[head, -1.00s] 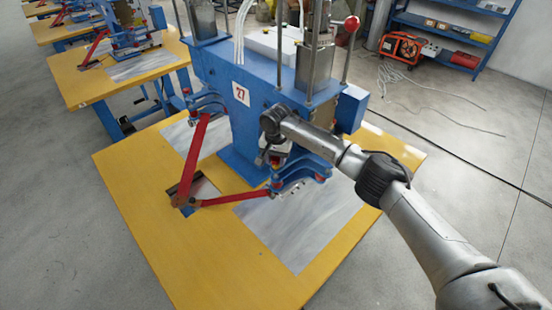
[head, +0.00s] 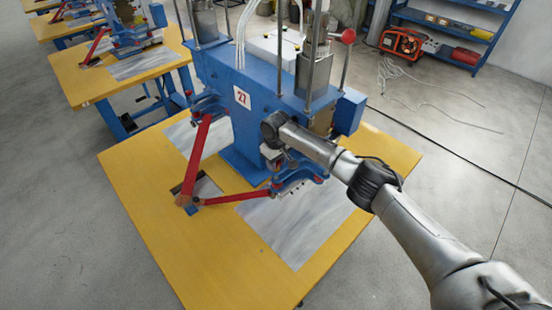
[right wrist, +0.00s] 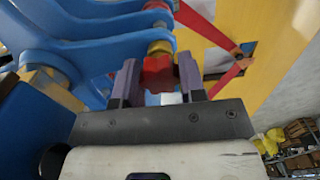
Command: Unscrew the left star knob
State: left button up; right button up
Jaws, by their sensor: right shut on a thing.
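The blue press numbered 27 (head: 240,110) stands on a yellow table, with blue clamp brackets (head: 292,180) low on its front. In the right wrist view, a red star knob (right wrist: 158,74) sits under a brass-coloured nut (right wrist: 160,48) at the end of a blue bracket (right wrist: 105,50). My right gripper (right wrist: 158,84) has its two purple-grey fingers on either side of this knob and is shut on it. In the head view, my right arm's wrist hides the fingers and most of the held knob. My left gripper is not in view.
Red lever arms (head: 230,198) reach from the press to a hinge over the table. Grey metal sheets (head: 300,230) lie on the yellow tabletop (head: 150,215). The table's front left is clear. Similar presses stand behind at the left; a blue shelf (head: 445,35) stands at the back right.

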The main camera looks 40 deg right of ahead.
jog(key=n, duration=0.7)
jog(key=shift+n, duration=0.4)
jog(key=o, duration=0.9)
jog(key=shift+c, duration=0.2)
jog(key=shift+p, duration=0.3)
